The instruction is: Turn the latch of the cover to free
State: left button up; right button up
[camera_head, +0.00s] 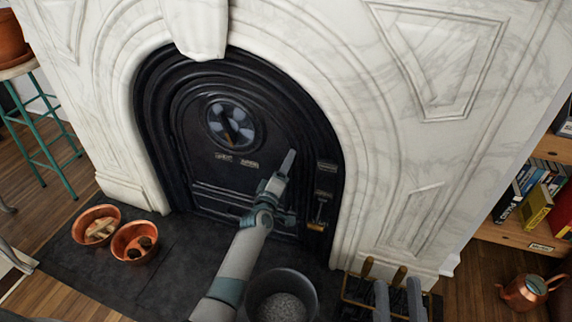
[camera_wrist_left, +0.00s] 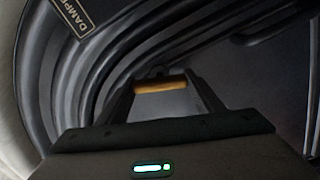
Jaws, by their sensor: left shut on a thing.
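The black arched cover (camera_head: 215,180) with a round window stands shut in the marble fireplace. My left arm reaches up to its right side. My left gripper (camera_head: 289,163) is in front of the cover there. In the left wrist view, the left gripper (camera_wrist_left: 160,88) is shut on a short tan bar (camera_wrist_left: 160,86), seemingly the latch's handle. The latch's mount and its angle are hidden. My right gripper (camera_head: 398,298) is low at the right in the head view, its two fingers apart and empty.
A brass handle (camera_head: 318,213) hangs at the right of the surround, below small labels. A DAMPER label (camera_wrist_left: 73,16) shows in the left wrist view. A dark bucket (camera_head: 252,296), brass-handled tools (camera_head: 367,266) and copper bowls (camera_head: 134,242) stand on the hearth.

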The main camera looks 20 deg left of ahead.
pick_arm(q)
jog(key=n, duration=0.4)
pick_arm(e)
jog(key=shift+s+a+f, duration=0.1)
jog(key=shift+f, duration=0.15)
dwell(0.3)
pick_arm(q)
jog(key=o, duration=1.2)
jog(key=shift+f, duration=0.1)
jog(key=shift+s, duration=0.1)
pick_arm(e)
jog(key=shift+r, duration=0.1)
pick_arm(q)
jog(key=shift+s+a+p, duration=0.2)
jog(key=shift+s+p, duration=0.65)
jog(key=shift+s, duration=3.45)
jog(key=shift+s+a+p, duration=0.15)
jog(key=shift+s+p, duration=0.65)
jog(key=shift+s, duration=3.5)
pick_arm(e)
jog(key=w+f+g+h, duration=0.2)
jog(key=w+f+g, duration=0.2)
jog(key=f, duration=0.6)
jog(key=shift+f+g, duration=0.15)
jog(key=shift+g, duration=1.25)
